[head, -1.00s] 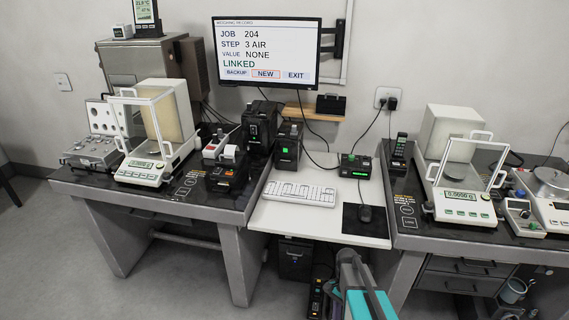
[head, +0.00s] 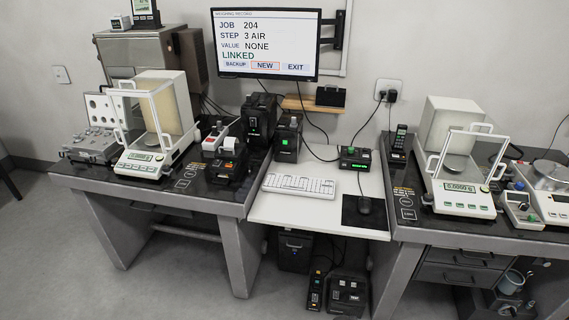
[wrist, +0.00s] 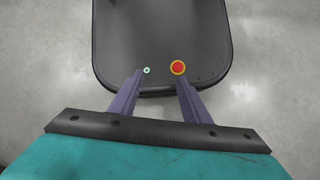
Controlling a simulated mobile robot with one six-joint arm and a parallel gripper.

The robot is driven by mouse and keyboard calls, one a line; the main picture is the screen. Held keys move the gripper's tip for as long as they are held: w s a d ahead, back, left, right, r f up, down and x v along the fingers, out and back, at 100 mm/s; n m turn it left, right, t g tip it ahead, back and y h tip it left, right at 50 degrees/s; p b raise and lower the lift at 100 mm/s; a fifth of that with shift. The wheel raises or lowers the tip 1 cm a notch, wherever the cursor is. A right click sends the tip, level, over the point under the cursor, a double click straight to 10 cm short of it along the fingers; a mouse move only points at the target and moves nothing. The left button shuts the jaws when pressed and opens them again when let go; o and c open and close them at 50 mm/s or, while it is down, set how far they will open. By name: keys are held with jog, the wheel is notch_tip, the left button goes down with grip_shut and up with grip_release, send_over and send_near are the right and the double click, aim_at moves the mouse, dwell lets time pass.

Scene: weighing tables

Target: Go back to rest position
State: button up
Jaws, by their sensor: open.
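My gripper (wrist: 159,82) shows in the wrist view with its two purple-grey fingers apart and nothing between them. It points down over my own dark base, where a red button and a small green-white light show just beyond the fingertips. In the head view neither my gripper nor my arm is visible.
The left table holds a glass-sided balance (head: 143,163) and a weight case (head: 91,146). The white middle desk has a keyboard (head: 299,186) and mouse. Another balance (head: 466,196) stands on the right table. A monitor (head: 266,44) hangs above. The grey floor (head: 187,275) at front left is clear.

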jog(key=n, duration=0.2)
jog(key=w+n, duration=0.1)
jog(key=shift+w+a+f+t, duration=0.1)
jog(key=shift+a+f+t, duration=0.05)
jog(key=shift+f+t, duration=0.15)
dwell(1.1)
